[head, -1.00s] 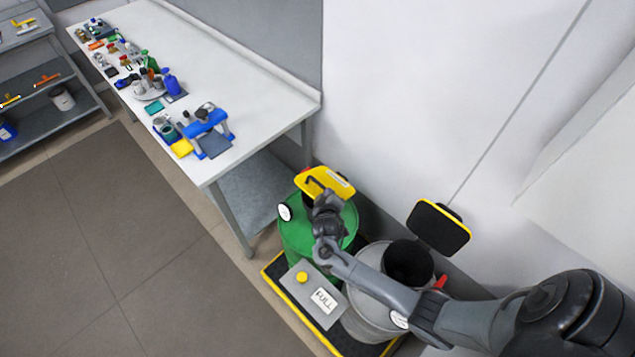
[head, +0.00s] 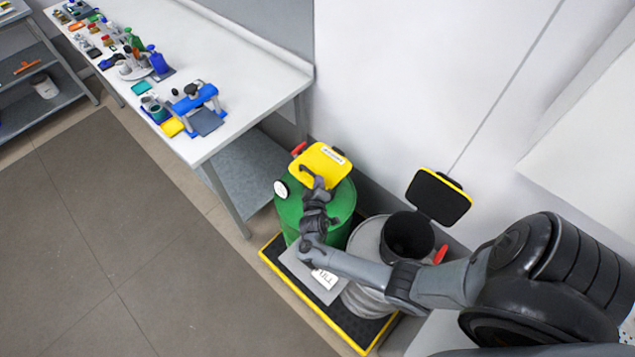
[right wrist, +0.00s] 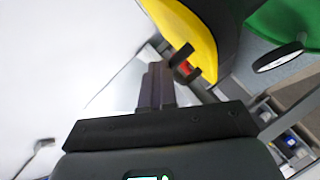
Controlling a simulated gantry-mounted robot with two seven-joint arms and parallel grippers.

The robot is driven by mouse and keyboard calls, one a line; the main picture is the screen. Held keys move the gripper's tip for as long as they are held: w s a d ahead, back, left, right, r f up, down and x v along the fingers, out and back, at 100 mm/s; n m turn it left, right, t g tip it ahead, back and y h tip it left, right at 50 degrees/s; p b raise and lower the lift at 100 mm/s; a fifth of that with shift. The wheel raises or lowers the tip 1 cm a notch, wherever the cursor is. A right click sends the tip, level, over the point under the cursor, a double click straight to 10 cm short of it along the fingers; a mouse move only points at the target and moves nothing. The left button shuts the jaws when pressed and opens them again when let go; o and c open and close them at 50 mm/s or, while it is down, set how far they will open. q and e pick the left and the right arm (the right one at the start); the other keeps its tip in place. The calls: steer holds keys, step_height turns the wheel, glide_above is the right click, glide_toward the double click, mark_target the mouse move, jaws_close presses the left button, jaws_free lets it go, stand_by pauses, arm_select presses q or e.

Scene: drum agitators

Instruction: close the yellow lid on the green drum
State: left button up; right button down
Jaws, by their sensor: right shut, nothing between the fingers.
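The green drum (head: 288,212) stands at the wall beside the table. Its yellow lid (head: 322,161) shows its yellow top face, with a white label, over the drum top. In the right wrist view the lid (right wrist: 187,32) lies against a dark funnel (right wrist: 226,22), with the green drum (right wrist: 288,22) beyond. I cannot tell whether the lid is fully flush. My right gripper (head: 306,172) is shut and empty at the lid's near left edge; its fingers (right wrist: 156,86) show close to the lid in the wrist view. My left gripper is not in view.
A grey drum (head: 368,238) with a black funnel (head: 408,236) and a raised black, yellow-edged lid (head: 438,197) stands to the right, under my right arm. Both drums stand on a yellow-edged pallet (head: 318,318). A white table (head: 250,72) with several items is at the left.

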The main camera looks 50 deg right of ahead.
steer(key=shift+s+f, duration=0.15)
steer(key=shift+f, duration=0.1)
